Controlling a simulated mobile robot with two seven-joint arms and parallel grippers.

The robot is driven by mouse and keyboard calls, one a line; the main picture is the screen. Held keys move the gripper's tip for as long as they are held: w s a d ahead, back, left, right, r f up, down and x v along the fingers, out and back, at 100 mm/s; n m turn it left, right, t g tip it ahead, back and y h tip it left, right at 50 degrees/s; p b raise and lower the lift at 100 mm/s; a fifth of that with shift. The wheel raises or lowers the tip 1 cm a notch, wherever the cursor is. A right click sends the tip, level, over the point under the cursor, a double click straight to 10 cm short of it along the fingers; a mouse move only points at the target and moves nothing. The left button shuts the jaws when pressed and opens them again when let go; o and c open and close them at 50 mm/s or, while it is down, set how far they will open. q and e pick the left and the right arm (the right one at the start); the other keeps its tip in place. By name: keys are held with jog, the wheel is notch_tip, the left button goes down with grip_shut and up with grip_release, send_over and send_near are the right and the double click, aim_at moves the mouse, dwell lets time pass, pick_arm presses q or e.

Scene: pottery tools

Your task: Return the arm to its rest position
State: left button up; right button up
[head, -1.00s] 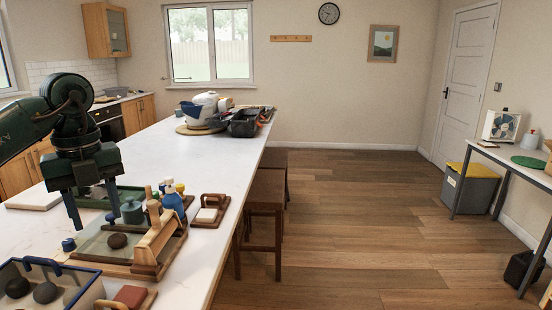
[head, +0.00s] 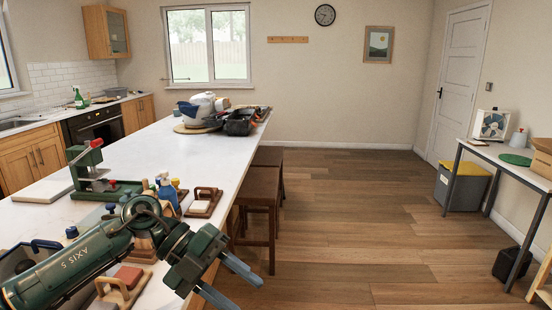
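My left arm comes in from the lower left and reaches across the near end of the white counter (head: 137,150). My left gripper (head: 246,293) is just past the counter's right edge, over the wooden floor (head: 360,235). Its two grey fingers are spread apart with nothing between them, so it is open and empty. The arm hides much of the tray of pottery tools on the near counter. My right gripper does not show.
A green press-like device (head: 92,172), a blue bottle (head: 168,192) and a wooden-handled tool (head: 204,200) stand near the arm. Stools (head: 262,195) stand along the counter's right side.

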pick_arm(q)
jog(key=s+d+r+n+t+h, duration=0.1)
jog(key=s+d+n+t+h, duration=0.1)
jog(key=d+n+t+h, duration=0.6)
jog(key=w+a+f+n+t+y+p, duration=0.1)
jog(key=a+f+n+t+y, duration=0.85)
jog(key=n, duration=0.65)
jog(key=s+a+f+n+g+y, duration=0.1)
jog(key=s+a+f+n+y, duration=0.2)
jog(key=s+f, duration=0.3)
jog(key=s+a+f+n+g+y, duration=0.2)
jog(key=s+f, duration=0.5)
jog(key=f, duration=0.5)
jog(key=shift+s+a+n+y+p, duration=0.15)
jog(key=shift+a+n+y+p, duration=0.25)
jog(key=shift+a+n+y, duration=0.45)
jog(key=shift+d+f+g+h, duration=0.1)
jog(key=shift+d+g+h, duration=0.05)
jog(key=shift+g+h, duration=0.15)
